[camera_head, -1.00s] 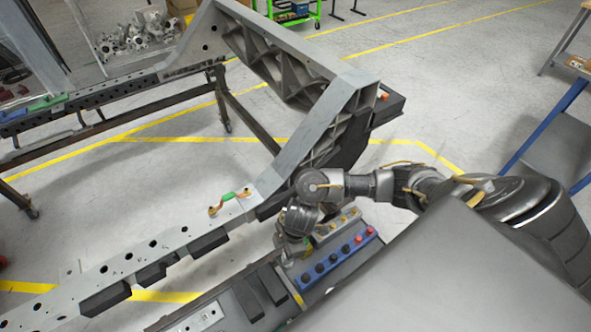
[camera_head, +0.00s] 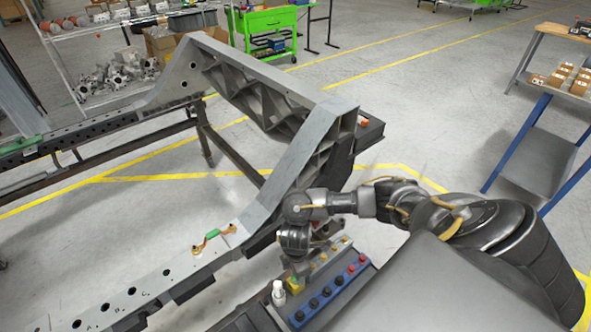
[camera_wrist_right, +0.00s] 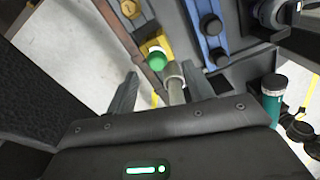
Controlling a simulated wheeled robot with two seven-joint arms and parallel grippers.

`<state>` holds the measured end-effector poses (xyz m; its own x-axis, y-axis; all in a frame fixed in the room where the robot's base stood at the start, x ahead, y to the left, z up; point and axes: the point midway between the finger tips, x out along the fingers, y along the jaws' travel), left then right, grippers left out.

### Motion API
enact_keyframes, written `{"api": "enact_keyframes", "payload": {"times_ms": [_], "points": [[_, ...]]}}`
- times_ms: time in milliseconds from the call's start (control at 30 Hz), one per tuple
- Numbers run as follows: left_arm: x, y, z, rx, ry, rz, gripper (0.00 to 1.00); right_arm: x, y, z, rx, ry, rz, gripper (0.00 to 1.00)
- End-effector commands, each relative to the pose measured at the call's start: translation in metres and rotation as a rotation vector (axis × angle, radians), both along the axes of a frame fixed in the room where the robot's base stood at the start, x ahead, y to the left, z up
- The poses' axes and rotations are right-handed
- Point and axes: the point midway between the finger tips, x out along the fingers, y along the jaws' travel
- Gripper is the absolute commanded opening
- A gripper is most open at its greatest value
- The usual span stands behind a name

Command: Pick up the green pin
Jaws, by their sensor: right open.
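The green pin (camera_wrist_right: 155,57) shows its round green head in the right wrist view, at the end of a yellow block. My right gripper (camera_wrist_right: 160,88) is open, with one finger on each side of the picture's middle. The pin's head lies just beyond the fingertips, between their lines, and is not gripped. A grey metal cylinder (camera_wrist_right: 175,82) stands close to the pin, between the fingers. In the head view my right gripper (camera_head: 296,272) points down over the near end of the yellow row. The pin is hard to make out there. My left gripper is out of view.
A blue strip with black and red knobs (camera_head: 335,292) lies beside the yellow row. The grey chassis frame (camera_head: 290,185) rises behind.

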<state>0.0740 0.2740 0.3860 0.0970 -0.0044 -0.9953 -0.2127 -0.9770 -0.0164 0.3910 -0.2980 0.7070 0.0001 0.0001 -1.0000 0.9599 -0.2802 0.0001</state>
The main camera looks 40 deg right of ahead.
Motion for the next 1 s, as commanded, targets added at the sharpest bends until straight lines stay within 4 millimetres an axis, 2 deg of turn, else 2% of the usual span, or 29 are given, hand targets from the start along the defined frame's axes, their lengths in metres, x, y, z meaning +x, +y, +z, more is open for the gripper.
{"api": "enact_keyframes", "payload": {"times_ms": [333,667,1000], "points": [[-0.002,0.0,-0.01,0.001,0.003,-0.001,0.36,0.004,-0.002,-0.045,-0.001,0.002,-0.001,0.52],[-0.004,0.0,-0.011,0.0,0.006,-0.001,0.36,0.004,-0.002,-0.051,0.0,0.0,0.0,0.52],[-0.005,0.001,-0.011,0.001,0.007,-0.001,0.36,0.004,-0.002,-0.051,0.0,0.0,0.0,0.09]]}}
